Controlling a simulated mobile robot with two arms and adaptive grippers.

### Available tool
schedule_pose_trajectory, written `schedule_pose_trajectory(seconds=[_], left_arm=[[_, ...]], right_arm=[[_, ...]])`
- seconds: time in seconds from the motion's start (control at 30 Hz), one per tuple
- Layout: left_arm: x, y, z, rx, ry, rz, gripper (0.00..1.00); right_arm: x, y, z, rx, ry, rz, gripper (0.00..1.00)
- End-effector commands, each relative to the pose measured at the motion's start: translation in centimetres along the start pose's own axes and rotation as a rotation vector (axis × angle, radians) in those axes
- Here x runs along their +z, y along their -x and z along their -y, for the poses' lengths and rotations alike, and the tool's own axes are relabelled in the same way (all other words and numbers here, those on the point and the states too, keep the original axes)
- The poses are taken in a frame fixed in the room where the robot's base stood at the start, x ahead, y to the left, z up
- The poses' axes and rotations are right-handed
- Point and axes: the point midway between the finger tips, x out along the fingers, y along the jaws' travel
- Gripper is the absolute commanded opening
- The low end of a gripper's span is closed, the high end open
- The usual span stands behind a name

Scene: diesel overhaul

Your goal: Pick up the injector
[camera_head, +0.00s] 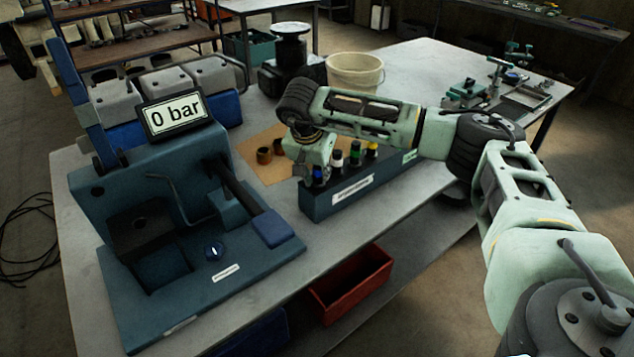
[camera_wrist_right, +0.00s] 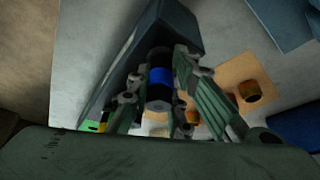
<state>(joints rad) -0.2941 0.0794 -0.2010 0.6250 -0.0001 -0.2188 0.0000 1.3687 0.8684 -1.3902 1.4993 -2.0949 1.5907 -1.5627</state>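A dark rack (camera_head: 335,200) with a white label stands on the bench and holds several upright injectors with coloured bands. The blue-banded injector (camera_head: 319,176) is at its near left end. It also shows in the right wrist view (camera_wrist_right: 160,82). Others have a white band (camera_head: 337,160), a dark top (camera_head: 355,154) and a yellow band (camera_head: 372,148). My right gripper (camera_wrist_right: 156,92) has its fingers apart on either side of the blue-banded injector, with a narrow gap at the left finger. In the head view my wrist hides most of the fingers. My left gripper is out of view.
Brown cups sit on an orange-brown mat (camera_head: 255,142). A white bucket (camera_head: 354,73) stands behind my right arm. A red bin (camera_head: 350,283) is below the bench edge.

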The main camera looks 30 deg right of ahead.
Motion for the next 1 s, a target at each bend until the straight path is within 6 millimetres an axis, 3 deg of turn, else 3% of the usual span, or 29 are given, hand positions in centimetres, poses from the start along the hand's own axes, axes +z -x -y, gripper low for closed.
schedule_pose_trajectory(seconds=[0.17,0.73,1.0], left_arm=[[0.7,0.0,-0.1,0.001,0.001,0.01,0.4],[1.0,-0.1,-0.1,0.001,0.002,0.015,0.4],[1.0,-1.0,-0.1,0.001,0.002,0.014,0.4]], right_arm=[[0.0,0.0,0.0,0.001,0.0,0.0,0.0],[-0.2,0.3,0.0,-0.002,-0.002,-0.002,0.0],[-1.4,2.9,0.1,-0.004,-0.003,-0.004,0.0]])
